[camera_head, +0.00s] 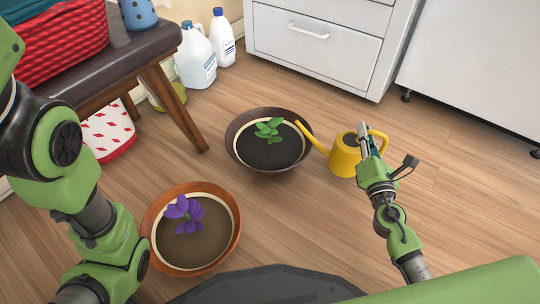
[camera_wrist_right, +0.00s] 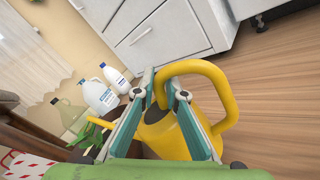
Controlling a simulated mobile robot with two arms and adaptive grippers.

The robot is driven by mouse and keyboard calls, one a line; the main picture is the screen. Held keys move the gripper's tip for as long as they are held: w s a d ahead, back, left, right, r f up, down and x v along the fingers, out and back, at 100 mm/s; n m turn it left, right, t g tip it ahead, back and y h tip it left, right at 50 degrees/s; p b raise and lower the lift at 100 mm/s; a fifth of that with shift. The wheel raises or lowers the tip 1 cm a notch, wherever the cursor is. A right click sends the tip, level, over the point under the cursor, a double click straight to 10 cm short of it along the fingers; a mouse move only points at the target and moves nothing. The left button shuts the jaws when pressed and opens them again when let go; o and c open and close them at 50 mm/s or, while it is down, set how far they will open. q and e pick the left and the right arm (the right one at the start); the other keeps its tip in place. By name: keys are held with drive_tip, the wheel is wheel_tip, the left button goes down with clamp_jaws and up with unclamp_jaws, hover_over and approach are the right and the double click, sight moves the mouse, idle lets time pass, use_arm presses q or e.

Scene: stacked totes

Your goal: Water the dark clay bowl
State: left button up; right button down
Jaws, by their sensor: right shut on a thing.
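The dark clay bowl (camera_head: 231,138) stands on the floor at the middle of the head view, with dark soil and a small green plant (camera_head: 268,130) in it. A yellow watering can (camera_head: 344,161) is just right of it, roughly upright, its spout pointing left toward the bowl's right rim. My right gripper (camera_head: 366,142) is shut on the can's handle. In the right wrist view the can (camera_wrist_right: 168,140) sits between the fingers (camera_wrist_right: 158,88). No water shows coming from the spout. My left arm shows at the left, but its gripper is out of view.
An orange clay bowl (camera_head: 232,238) with a purple flower stands in front of the dark bowl. A dark wooden bench (camera_head: 165,90) with a red basket (camera_head: 55,45) is at the left. White jugs (camera_head: 195,60) stand behind. White cabinets (camera_head: 325,45) close off the back. Floor at right is clear.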

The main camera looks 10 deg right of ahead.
drive_tip(key=shift+a+f, duration=0.35)
drive_tip(key=shift+r+p, duration=0.2)
drive_tip(key=shift+p, duration=0.1)
wheel_tip(320, 180, up, 3)
drive_tip(key=p, duration=0.2)
drive_tip(key=shift+w+a+r+p, duration=0.1)
drive_tip(key=shift+a+p, duration=0.05)
drive_tip(key=shift+p, duration=0.25)
drive_tip(key=shift+r+p, duration=0.35)
drive_tip(key=shift+r, duration=0.1)
drive_tip(key=shift+d, duration=0.2)
drive_tip(key=shift+r, duration=0.1)
